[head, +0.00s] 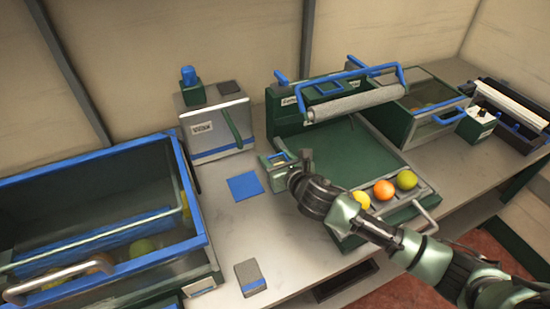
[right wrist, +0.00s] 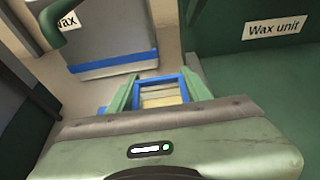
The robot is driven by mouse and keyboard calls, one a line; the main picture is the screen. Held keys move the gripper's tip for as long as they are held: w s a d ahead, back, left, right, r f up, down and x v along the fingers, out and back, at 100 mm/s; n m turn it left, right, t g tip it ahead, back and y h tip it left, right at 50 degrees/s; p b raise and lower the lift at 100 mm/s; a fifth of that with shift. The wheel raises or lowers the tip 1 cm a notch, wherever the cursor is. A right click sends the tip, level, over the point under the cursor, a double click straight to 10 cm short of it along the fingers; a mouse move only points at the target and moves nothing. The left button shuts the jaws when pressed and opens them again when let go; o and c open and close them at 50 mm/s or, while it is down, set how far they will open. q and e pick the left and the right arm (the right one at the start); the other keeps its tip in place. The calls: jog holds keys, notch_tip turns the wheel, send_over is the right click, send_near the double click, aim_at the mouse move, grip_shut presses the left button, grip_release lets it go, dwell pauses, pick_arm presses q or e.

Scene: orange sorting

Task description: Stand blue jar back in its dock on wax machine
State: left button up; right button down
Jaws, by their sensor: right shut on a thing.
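The grey wax machine (head: 215,127), with a "Wax" label, stands against the back wall; its lower front also shows in the right wrist view (right wrist: 110,62). A blue jar-like thing (head: 188,75) stands upright in a dark green holder at its top left corner. My right gripper (head: 278,164) is in front of the machine, to its right, low over the counter. In the right wrist view its green fingers (right wrist: 160,95) are shut on a small square thing with a blue rim (right wrist: 158,79) and a pale, lined middle. I cannot tell whether this is a jar. My left gripper is out of view.
A blue mat (head: 245,186) lies left of my right gripper. A grey-blue box (head: 250,278) is near the front edge. The green wax unit (head: 335,150) with a roller is on the right, with several fruits in its front tray. A blue-rimmed bin (head: 90,158) fills the left.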

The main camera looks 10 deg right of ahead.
jog(key=c, duration=0.6)
grip_release()
jog(key=shift+c, duration=0.2)
